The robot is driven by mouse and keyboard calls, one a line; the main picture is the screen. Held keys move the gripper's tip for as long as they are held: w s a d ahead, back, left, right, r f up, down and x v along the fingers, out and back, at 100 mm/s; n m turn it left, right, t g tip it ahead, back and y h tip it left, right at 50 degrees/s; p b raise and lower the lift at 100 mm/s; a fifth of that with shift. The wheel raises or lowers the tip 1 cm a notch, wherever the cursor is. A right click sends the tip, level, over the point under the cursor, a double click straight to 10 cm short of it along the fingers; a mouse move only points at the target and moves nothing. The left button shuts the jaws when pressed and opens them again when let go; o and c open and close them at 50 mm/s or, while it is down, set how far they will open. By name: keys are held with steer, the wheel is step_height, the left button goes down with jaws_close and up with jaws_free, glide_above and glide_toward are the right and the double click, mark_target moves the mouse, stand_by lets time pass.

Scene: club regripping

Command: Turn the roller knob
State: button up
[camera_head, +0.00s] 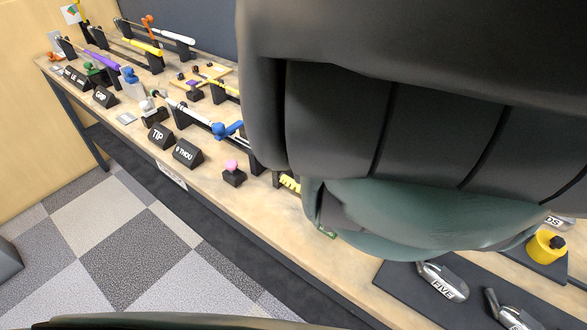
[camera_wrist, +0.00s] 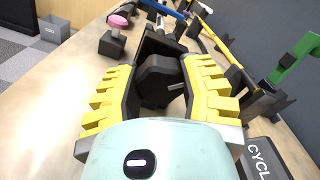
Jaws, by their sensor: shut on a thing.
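A dark, faceted roller knob (camera_wrist: 158,72) with a pale line on its side shows in the wrist view. My gripper (camera_wrist: 162,80) has its yellow ribbed fingers on either side of the knob and is shut on it. The finger pads hide the knob's sides. In the head view, my arm hides the knob and most of my gripper; only a bit of yellow finger (camera_head: 289,183) shows at the arm's left edge.
A pink-topped button on a black block (camera_head: 233,174) stands close by, left of my gripper. Signs such as TIP (camera_head: 161,136) line the wooden bench's front edge. Clubs on stands (camera_head: 185,107) fill the back. A CYCLE sign (camera_wrist: 263,158) sits right of my gripper in the wrist view.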

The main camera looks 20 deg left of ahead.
stand_by(0.3)
steer(key=o, duration=1.2)
steer(key=shift+o, duration=0.2)
steer(key=v, duration=0.6)
steer(key=shift+d, duration=0.35)
steer(key=shift+s+d, duration=0.25)
steer(key=shift+d, duration=0.1)
steer(key=shift+r, duration=0.15)
